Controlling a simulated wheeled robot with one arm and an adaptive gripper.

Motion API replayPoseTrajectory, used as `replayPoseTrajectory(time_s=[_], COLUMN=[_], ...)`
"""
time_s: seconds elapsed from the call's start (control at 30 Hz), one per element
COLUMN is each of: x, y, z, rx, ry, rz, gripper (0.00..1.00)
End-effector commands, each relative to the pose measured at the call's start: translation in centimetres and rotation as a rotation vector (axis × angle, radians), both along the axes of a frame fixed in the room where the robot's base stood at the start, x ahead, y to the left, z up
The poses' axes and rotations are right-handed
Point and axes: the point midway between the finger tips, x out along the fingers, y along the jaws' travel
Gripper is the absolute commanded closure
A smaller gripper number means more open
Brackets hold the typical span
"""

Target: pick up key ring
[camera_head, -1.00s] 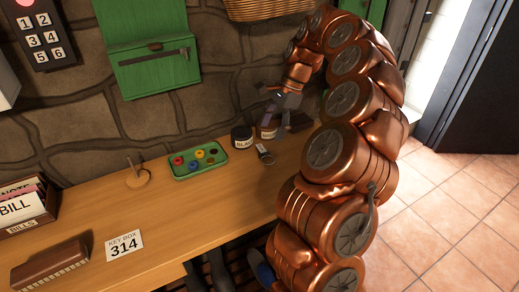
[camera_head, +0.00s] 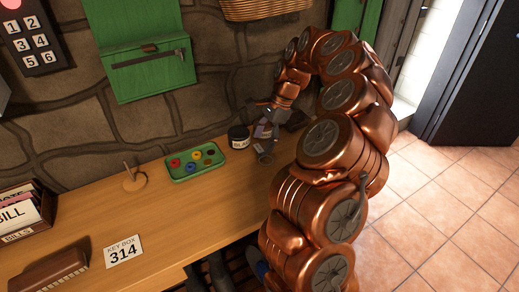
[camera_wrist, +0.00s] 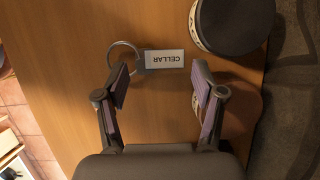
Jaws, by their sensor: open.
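In the head view my gripper (camera_head: 265,142) is low over the table's back right part and hides most of the key ring.
A dark round jar (camera_head: 239,137) stands close by; it shows in the wrist view (camera_wrist: 235,22) near the right finger. A green tray (camera_head: 196,162) with coloured pieces, a wooden spindle (camera_head: 133,180) and a KEY BOX 314 card (camera_head: 123,250) are further left. The stone wall (camera_head: 60,130) is behind.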

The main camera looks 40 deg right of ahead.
Motion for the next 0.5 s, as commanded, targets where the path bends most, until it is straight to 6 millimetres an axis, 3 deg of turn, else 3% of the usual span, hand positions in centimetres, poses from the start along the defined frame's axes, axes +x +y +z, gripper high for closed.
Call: replayPoseTrajectory(time_s=[0.2,0.4,0.5], x=[0.1,0.2,0.2], y=[1.1,1.0,1.0], z=[-2.1,-2.2,-2.2], rx=[0.002,0.001,0.001], ry=[0.003,0.000,0.000], rz=[0.003,0.001,0.002], gripper=[0.31,0.31,0.40])
